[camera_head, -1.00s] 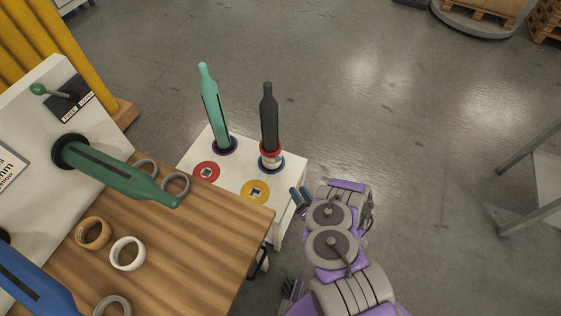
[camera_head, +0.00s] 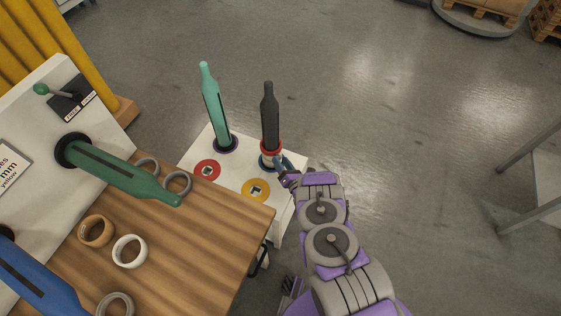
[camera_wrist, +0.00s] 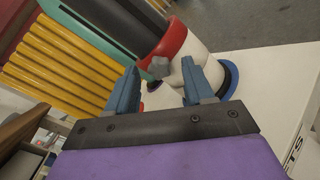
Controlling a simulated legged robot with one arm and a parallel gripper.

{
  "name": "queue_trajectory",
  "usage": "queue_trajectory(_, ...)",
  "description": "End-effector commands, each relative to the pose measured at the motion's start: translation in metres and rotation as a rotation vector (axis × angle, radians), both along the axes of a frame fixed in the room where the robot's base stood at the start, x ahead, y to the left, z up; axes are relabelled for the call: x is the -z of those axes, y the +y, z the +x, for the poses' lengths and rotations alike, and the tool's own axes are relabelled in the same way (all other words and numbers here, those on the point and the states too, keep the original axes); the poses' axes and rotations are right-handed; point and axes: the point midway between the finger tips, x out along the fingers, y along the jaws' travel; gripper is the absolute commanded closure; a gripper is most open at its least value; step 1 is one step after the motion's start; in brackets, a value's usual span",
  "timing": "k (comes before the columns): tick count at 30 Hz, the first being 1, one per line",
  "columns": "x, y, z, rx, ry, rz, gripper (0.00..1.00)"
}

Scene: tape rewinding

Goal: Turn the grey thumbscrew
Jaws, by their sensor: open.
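The grey thumbscrew (camera_wrist: 160,67) shows in the wrist view on the side of the collar at the foot of the black spindle. It lies between and just beyond the tips of my gripper (camera_wrist: 164,72). The blue-grey fingers are open and apart on either side of it. The black spindle (camera_head: 269,115) stands upright on the white stand (camera_head: 228,180), with a red ring (camera_head: 270,147) and a white section near its base. In the head view my gripper (camera_head: 277,160) is at the right side of that base, and the thumbscrew cannot be made out there.
A teal spindle (camera_head: 215,110) stands left of the black one. A red disc (camera_head: 207,170) and a yellow disc (camera_head: 256,190) lie on the stand. A wooden table (camera_head: 200,260) with tape rolls and a green spindle (camera_head: 120,172) is at the left. Open floor lies to the right.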

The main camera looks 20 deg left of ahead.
Motion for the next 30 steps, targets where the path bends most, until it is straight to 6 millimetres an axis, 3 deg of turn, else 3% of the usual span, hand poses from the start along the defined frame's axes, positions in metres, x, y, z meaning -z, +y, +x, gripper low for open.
queue_trajectory(14, 0.0002, 0.0090, 0.0087, 0.002, 0.001, -0.001, 0.49)
queue_trajectory(30, 0.0005, 0.0089, 0.0086, 0.002, 0.002, -0.002, 1.00)
